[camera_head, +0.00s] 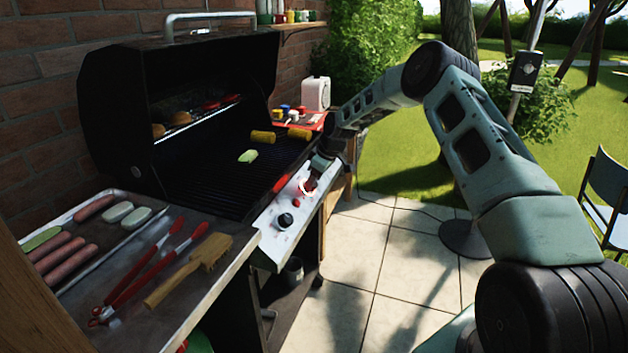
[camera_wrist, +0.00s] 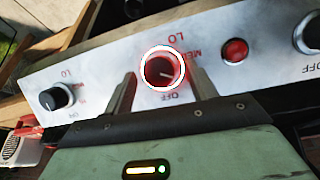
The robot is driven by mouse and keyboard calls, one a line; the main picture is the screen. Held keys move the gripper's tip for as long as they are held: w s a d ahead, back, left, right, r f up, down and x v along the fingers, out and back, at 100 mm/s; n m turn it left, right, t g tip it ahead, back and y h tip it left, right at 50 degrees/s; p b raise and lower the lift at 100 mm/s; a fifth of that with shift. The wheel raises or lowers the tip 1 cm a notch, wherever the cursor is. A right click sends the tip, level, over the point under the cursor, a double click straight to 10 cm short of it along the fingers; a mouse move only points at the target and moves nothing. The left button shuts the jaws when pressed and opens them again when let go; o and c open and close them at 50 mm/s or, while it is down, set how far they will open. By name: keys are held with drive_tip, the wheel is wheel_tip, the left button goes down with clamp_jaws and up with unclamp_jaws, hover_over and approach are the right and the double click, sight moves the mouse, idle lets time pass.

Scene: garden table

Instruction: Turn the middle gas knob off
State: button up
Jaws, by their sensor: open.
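The middle gas knob (camera_wrist: 161,70) is dark, with a red glow and a bright white ring around it, on the pale metal control panel (camera_wrist: 100,62). LO is printed above it, MED to its right and OFF below it. A small pale mark shows on its face, toward the right; its exact setting is hard to read. My gripper (camera_wrist: 160,78) is open, with one finger on each side of the knob's lower part; I cannot tell whether they touch it.
Other knobs sit left (camera_wrist: 57,96) and right (camera_wrist: 310,35), with a red button (camera_wrist: 235,51) beside the middle one. The open black grill (camera_head: 205,180) holds food. A side shelf (camera_head: 185,300) carries tongs (camera_head: 150,265), a wooden brush (camera_head: 190,268) and a tray of sausages (camera_head: 68,262).

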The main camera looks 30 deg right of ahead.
drive_tip(key=shift+w+f, duration=0.1)
drive_tip(key=shift+f, duration=0.25)
drive_tip(key=shift+c, duration=0.4)
drive_tip(key=c, duration=0.9)
drive_tip(key=m+y, duration=0.1)
drive_tip(key=m, duration=0.1)
drive_tip(key=m+g, duration=0.1)
drive_tip(key=m, duration=0.1)
drive_tip(key=shift+w+d+m+y, duration=0.1)
drive_tip(key=shift+w+m+y, duration=0.05)
drive_tip(key=shift+m+y, duration=0.2)
drive_tip(key=m+y, duration=0.1)
drive_tip(key=m, duration=0.1)
drive_tip(key=m+y+b, duration=0.1)
drive_tip(key=m, duration=0.1)
drive_tip(key=shift+d+g, duration=0.2)
drive_tip(key=shift+g, duration=0.2)
drive_tip(key=shift+m, duration=0.35)
